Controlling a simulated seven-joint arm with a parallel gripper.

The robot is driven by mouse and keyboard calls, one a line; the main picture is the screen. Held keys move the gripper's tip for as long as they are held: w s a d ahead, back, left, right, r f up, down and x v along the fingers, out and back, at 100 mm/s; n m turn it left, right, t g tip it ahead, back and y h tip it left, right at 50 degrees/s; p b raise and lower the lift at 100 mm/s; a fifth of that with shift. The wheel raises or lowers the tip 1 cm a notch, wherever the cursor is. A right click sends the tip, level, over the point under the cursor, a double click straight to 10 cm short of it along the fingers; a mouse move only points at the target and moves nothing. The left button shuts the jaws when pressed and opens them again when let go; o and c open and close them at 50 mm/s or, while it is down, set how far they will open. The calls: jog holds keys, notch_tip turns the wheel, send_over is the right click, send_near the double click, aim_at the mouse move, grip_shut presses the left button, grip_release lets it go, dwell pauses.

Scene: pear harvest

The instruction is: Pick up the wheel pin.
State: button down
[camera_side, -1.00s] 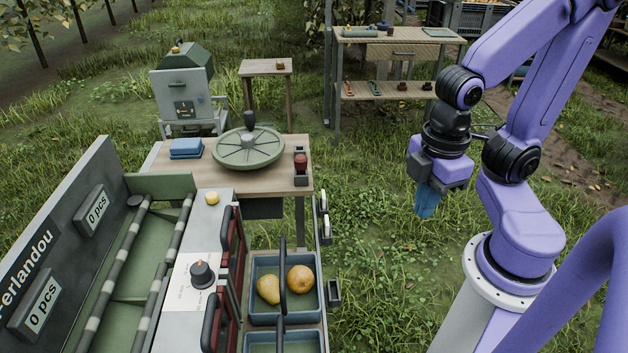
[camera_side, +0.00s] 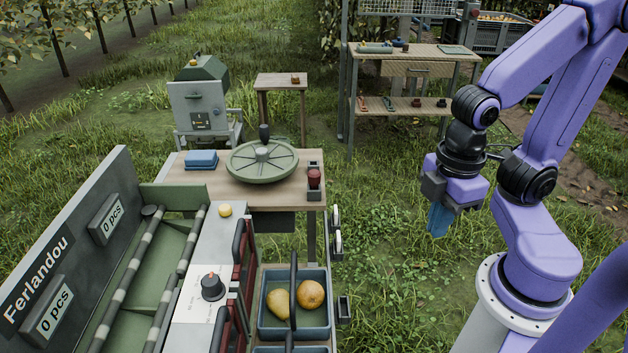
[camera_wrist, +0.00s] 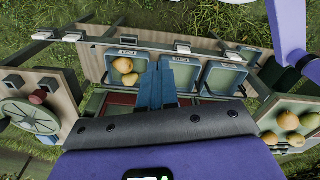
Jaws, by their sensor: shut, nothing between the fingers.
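A green spoked wheel (camera_side: 262,161) with a black upright handle lies on the wooden table (camera_side: 225,188). To its right a dark red knobbed piece (camera_side: 314,178) stands in a small dark holder; it may be the wheel pin, but I cannot tell for sure. Both also show at the left edge of the wrist view, the wheel (camera_wrist: 30,115) and the red piece (camera_wrist: 38,97). My gripper (camera_side: 438,222) points down over the grass, well right of the table, with its blue fingers shut and empty. The fingers (camera_wrist: 170,82) show over the crates in the wrist view.
A sorting machine (camera_side: 60,235) with rollers and a dial panel (camera_side: 195,290) stands at front left. A blue crate (camera_side: 263,320) holds two fruits. A blue box (camera_side: 201,160) lies on the table. A shelf unit (camera_side: 415,100) stands behind. Open grass lies between table and arm.

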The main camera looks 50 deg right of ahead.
jog(key=c, duration=1.8)
grip_release()
jog(key=o, duration=1.2)
jog(key=w+a+r+n, duration=0.1)
jog(key=w+a+r, duration=0.2)
jog(key=w, duration=0.8)
jog(key=r+n, duration=0.1)
jog(key=n, duration=0.3)
send_over(314, 172)
notch_tip(314, 172, down, 16)
jog(key=shift+f, duration=0.25)
